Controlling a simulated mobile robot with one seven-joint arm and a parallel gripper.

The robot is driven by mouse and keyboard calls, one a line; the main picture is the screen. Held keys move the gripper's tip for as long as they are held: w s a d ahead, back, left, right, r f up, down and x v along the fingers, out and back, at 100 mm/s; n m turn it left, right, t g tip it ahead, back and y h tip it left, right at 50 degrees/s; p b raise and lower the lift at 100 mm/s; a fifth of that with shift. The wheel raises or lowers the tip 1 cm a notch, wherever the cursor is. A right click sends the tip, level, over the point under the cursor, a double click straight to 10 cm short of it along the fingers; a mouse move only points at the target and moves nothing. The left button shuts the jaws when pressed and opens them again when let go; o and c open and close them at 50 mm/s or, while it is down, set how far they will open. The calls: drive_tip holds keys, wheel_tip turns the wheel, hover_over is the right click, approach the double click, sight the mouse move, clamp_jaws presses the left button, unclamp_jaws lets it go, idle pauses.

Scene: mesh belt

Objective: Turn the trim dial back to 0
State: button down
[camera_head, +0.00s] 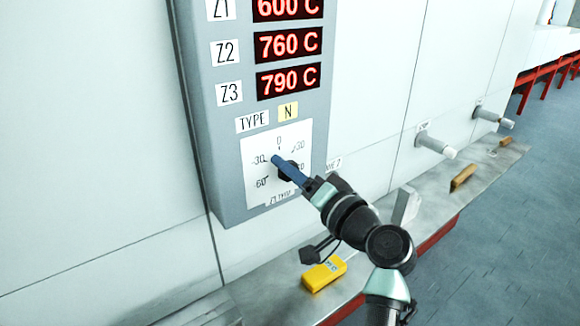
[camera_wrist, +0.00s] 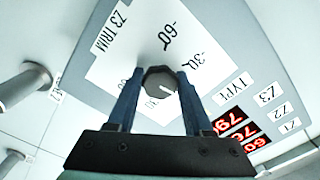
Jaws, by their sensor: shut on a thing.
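The Z3 trim dial has a white scale plate (camera_head: 262,148) on the grey control panel (camera_head: 225,110), with 0 at the top and -30 and -60 down the left. Its dark knob (camera_head: 287,172) is mostly behind my gripper (camera_head: 283,165) in the head view. In the wrist view the faceted knob (camera_wrist: 160,82) sits between the two blue fingers of my gripper (camera_wrist: 159,77), which are shut on its sides. A short pale mark shows low on the knob's face; the fingers hide part of the scale, so I cannot tell its exact reading.
Red displays (camera_head: 287,45) and labels sit above the dial. Below, a metal ledge (camera_head: 270,290) holds a yellow device (camera_head: 323,274) and a brown block (camera_head: 463,177). Two pipe stubs (camera_head: 436,145) stick out from the wall at right. Open floor (camera_head: 500,250) lies at lower right.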

drive_tip(key=shift+m+p, duration=0.3)
drive_tip(key=shift+m, duration=0.6)
drive_tip(key=shift+c, duration=1.5)
unclamp_jaws()
drive_tip(key=shift+s+d, duration=0.1)
drive_tip(key=b+v, duration=0.2)
drive_tip(key=v, duration=1)
drive_tip(key=shift+s+d+b, duration=0.2)
drive_tip(key=shift+s+b, duration=0.1)
